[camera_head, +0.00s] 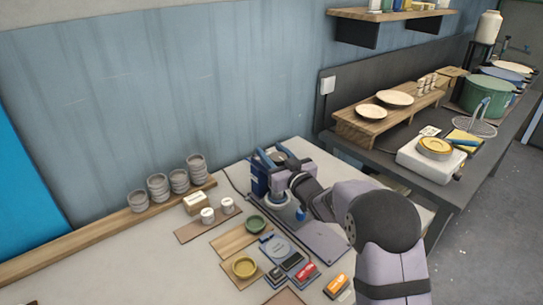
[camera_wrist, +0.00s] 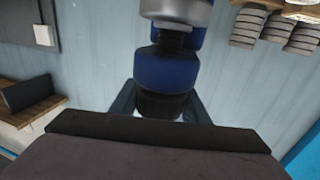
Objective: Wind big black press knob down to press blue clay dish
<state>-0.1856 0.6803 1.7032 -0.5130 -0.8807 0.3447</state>
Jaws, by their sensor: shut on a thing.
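The blue press (camera_head: 258,186) stands at the back of the pale table in the head view, partly hidden by my arm. In the wrist view the black knob (camera_wrist: 165,104) sits between my two fingers, against the press's blue collar (camera_wrist: 167,70) and silver part (camera_wrist: 176,12). My gripper (camera_wrist: 160,112) is shut on the knob; it also shows at the press top in the head view (camera_head: 284,166). A pale round piece (camera_head: 277,199) shows low in the press; I cannot tell if it is the blue clay dish.
A green dish (camera_head: 256,224) and a yellow dish (camera_head: 244,268) lie on boards in front of the press. Small tools, including a red-topped one (camera_head: 305,272), lie nearby. Stacked grey cups (camera_head: 158,187) stand on a ledge at left. A dark side table (camera_head: 455,185) stands at right.

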